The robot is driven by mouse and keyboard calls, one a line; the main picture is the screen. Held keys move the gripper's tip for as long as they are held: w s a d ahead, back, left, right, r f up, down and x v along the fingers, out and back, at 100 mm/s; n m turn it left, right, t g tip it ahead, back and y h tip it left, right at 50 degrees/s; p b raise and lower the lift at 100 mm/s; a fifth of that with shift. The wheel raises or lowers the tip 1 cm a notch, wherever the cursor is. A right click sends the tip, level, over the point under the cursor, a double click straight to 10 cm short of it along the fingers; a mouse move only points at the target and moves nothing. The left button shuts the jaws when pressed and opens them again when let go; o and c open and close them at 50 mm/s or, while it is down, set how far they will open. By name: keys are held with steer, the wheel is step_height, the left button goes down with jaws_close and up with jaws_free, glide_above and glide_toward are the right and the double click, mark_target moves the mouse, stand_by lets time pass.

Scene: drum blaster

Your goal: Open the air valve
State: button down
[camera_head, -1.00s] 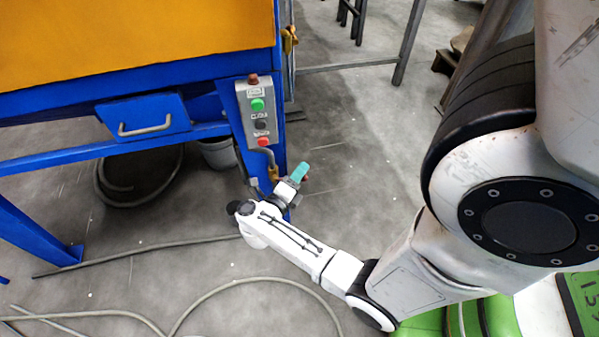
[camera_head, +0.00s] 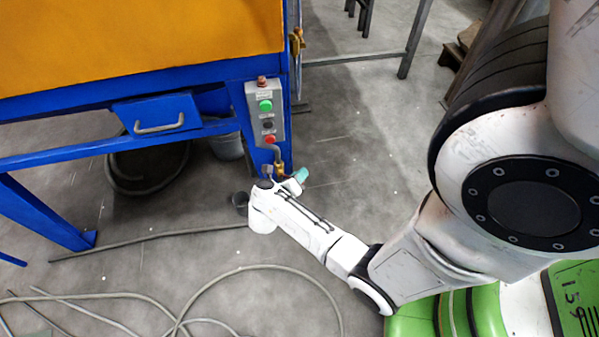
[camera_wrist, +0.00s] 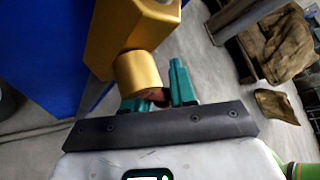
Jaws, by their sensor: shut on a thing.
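The brass air valve (camera_head: 280,168) sits on the blue leg of the machine, below the control box. It also shows large and gold in the wrist view (camera_wrist: 140,72). A small reddish-brown handle (camera_wrist: 158,95) sticks out below the valve body, mostly hidden by the fingers. My gripper (camera_head: 300,175) is at the valve, its teal fingertips just right of the leg. In the wrist view, the teal fingers (camera_wrist: 158,92) are on both sides of the handle, shut on it. The handle's full angle is hidden.
The control box (camera_head: 266,113) with green, black and red buttons is above the valve. A blue drawer (camera_head: 158,115) and a grey bucket (camera_head: 226,146) are to the left. Hoses (camera_head: 235,270) lie on the floor. Floor to the valve's right is clear.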

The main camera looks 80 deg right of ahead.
steer(key=shift+f, duration=0.15)
stand_by(0.3)
steer(key=c, duration=1.2)
jaws_free()
steer(key=shift+a, duration=0.1)
